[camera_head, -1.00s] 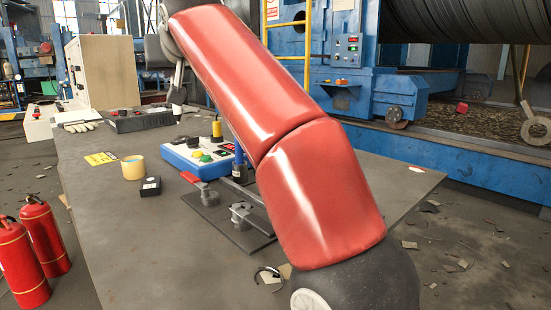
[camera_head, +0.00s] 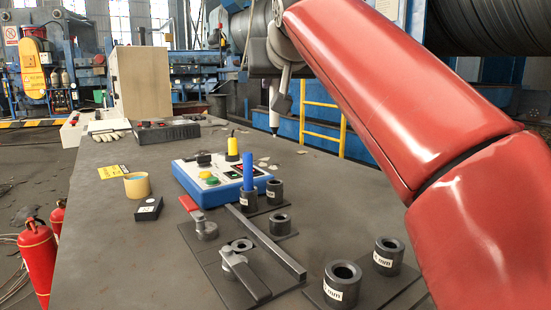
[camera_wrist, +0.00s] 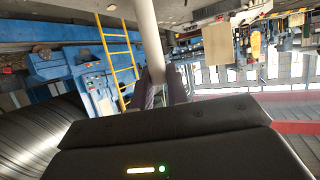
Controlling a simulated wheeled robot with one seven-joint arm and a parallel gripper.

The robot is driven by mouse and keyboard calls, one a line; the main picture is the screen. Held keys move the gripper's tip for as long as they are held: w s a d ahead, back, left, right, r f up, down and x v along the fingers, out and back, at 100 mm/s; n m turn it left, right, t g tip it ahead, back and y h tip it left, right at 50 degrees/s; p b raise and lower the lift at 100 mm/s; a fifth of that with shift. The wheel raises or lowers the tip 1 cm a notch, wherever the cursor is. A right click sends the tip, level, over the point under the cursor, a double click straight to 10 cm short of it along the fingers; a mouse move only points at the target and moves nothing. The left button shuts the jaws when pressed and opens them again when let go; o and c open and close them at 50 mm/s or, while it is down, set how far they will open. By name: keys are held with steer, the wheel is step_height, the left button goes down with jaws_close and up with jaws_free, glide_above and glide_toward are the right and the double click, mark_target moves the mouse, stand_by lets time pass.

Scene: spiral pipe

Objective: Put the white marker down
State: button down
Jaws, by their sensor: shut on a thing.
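The white marker (camera_head: 274,115) hangs upright, dark tip down, from my gripper (camera_head: 280,85) in the head view. In the wrist view the white marker (camera_wrist: 148,35) runs from the top edge down between the dark fingers of my gripper (camera_wrist: 162,88). The fingers are shut on it. It is in the air, near the far right edge of the grey table (camera_head: 110,240); how high its tip is over the table is hard to tell.
A blue-white control box (camera_head: 215,175), yellow cup (camera_head: 137,186), small black box (camera_head: 149,209) and dark clamp fixture (camera_head: 245,275) stand on the table. Black ring holders (camera_head: 342,285) are at front right; one holds a blue marker (camera_head: 249,170). The left front of the table is bare.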

step_height(320, 180, down, 13)
steer(key=b, duration=0.3)
steer(key=shift+b, duration=0.35)
steer(key=shift+f, duration=0.1)
steer(key=shift+f, duration=0.15)
steer(key=c, duration=1.4)
jaws_free()
steer(key=shift+o, duration=0.2)
steer(key=v, duration=1.2)
steer(key=shift+r, duration=0.25)
